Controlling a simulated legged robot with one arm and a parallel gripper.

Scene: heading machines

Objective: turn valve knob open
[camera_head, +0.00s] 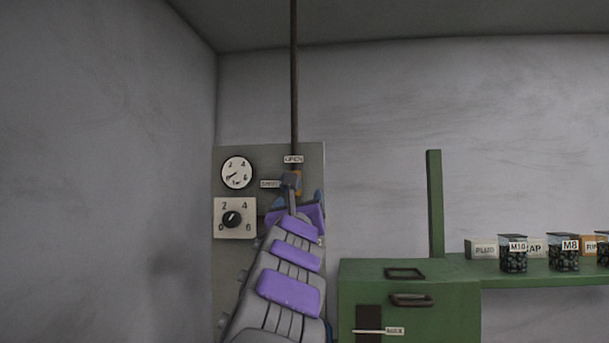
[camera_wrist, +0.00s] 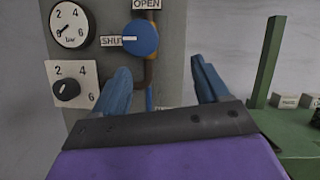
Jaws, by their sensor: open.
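The valve knob (camera_wrist: 141,38) is a round blue knob on the grey wall panel (camera_wrist: 107,58). Its white pointer points left at the SHUT label (camera_wrist: 110,41). The OPEN label (camera_wrist: 146,4) is right above the knob. My gripper (camera_wrist: 160,72) is open and empty, with its two blue fingers apart. In the wrist view the fingertips are below the knob, one to its lower left and one to its lower right, and I see no contact. In the head view my gripper (camera_head: 294,203) is in front of the panel, and my arm covers part of it.
A round gauge (camera_head: 237,173) and a black dial (camera_head: 232,218) are on the panel left of the knob. A brown pipe (camera_head: 294,80) runs up the wall. A green cabinet (camera_head: 410,300) stands at right, with a shelf of jars (camera_head: 513,255) beyond it.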

